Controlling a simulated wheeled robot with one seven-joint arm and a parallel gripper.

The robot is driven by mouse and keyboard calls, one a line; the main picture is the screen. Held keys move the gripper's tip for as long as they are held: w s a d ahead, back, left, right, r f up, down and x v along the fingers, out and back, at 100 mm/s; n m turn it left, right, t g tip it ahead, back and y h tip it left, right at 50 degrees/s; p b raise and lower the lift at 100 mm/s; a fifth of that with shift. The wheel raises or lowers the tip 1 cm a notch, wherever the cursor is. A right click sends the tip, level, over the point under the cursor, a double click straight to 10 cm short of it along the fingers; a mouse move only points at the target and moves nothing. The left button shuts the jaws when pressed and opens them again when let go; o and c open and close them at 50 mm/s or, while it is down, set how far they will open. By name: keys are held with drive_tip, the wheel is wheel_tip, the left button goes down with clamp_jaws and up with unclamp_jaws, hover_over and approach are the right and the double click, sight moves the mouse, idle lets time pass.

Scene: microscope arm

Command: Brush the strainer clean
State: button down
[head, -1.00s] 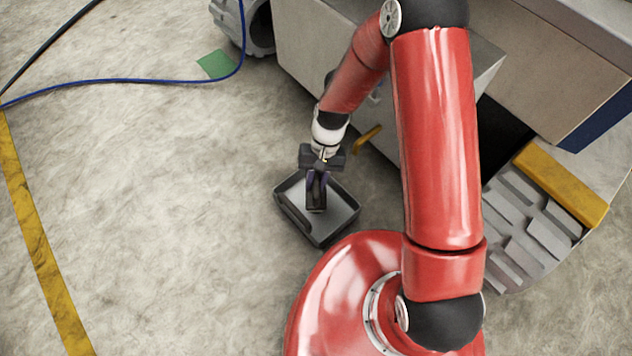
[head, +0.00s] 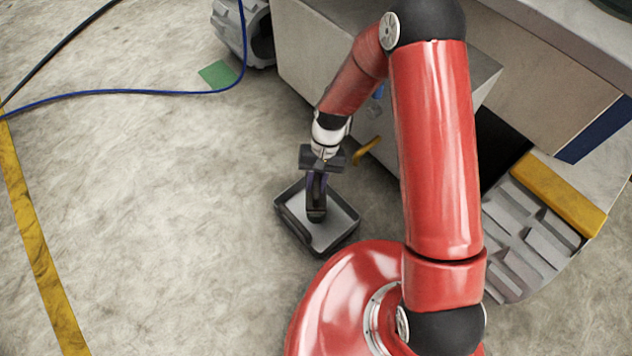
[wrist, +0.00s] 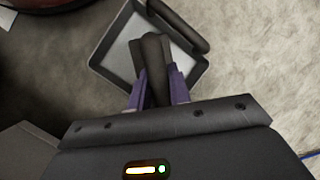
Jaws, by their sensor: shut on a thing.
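The strainer (head: 296,234) looks like a shallow square tray with a dark rim and a pale grey inside, resting on the floor. It also shows in the wrist view (wrist: 100,62). My gripper (head: 316,186) points down over it, its purple fingers (wrist: 157,88) shut on a dark brush (wrist: 152,56). The brush (head: 316,214) reaches down over the strainer's pale inside. I cannot tell whether its bristles touch the surface. The gripper hides part of the strainer, and any dirt is too small to tell.
A grey machine housing (head: 440,85) with a yellow handle (head: 367,150) stands close behind the strainer. My red arm passes in front of it. A blue cable (head: 120,93) and a green patch (head: 217,74) lie at the upper left. The floor left of the strainer is clear.

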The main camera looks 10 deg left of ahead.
wheel_tip(320, 180, up, 6)
drive_tip(key=p, duration=0.3)
drive_tip(key=shift+f+p, duration=0.1)
drive_tip(key=shift+p, duration=0.2)
drive_tip(key=shift+d+f, duration=0.1)
